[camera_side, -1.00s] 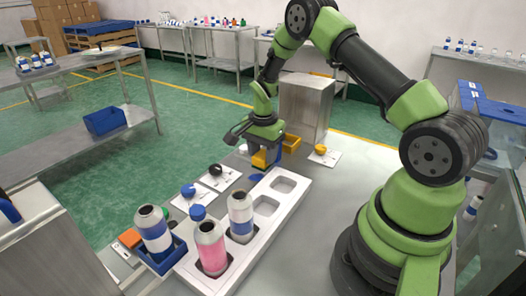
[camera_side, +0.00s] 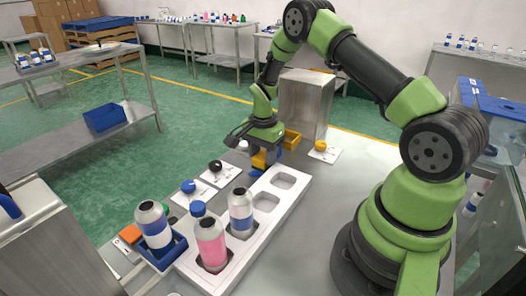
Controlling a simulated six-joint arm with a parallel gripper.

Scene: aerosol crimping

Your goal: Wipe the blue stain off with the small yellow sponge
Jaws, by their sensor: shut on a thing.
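My gripper (camera_side: 265,157) points down at the table behind the white tray and is shut on the small yellow sponge (camera_side: 259,161). The sponge is low, at or just above the table top; I cannot tell whether it touches.
A white tray (camera_side: 222,277) with square pockets lies just in front of the gripper. It holds a pink bottle (camera_side: 211,246) and a white-blue bottle (camera_side: 241,213). Another bottle (camera_side: 154,226) stands in a blue holder.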

